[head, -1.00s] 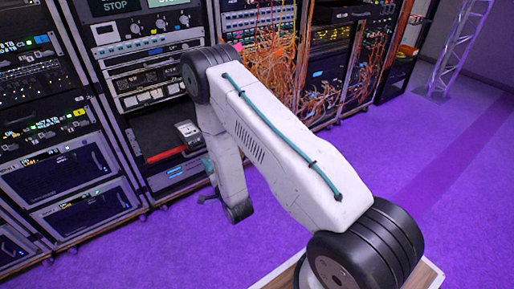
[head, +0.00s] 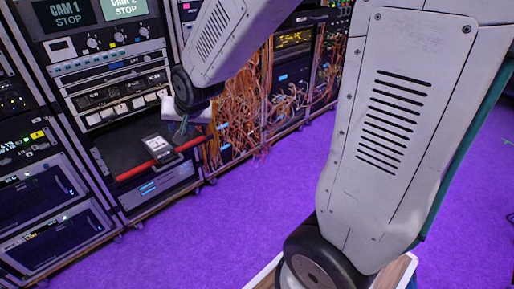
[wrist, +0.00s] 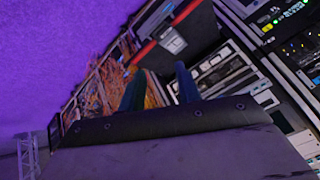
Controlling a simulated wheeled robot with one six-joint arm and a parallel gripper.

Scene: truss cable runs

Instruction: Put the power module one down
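The power module (head: 157,147), a small dark box with a pale label, lies on a black pulled-out shelf (head: 122,152) with a red front edge in the rack. It also shows in the wrist view (wrist: 173,41), on the shelf beyond my fingertips. My gripper (wrist: 160,74) has its two dark teal fingers spread, with a clear gap between them and nothing held. In the head view, my gripper (head: 183,127) is small and partly hidden by its own wrist, just right of the module and seemingly apart from it.
Equipment racks (head: 110,75) line the back, with knobs and panels above the shelf. Loose orange cables (head: 240,105) hang right of the shelf. The purple floor (head: 240,220) in front is clear. A truss (wrist: 28,158) shows in the wrist view.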

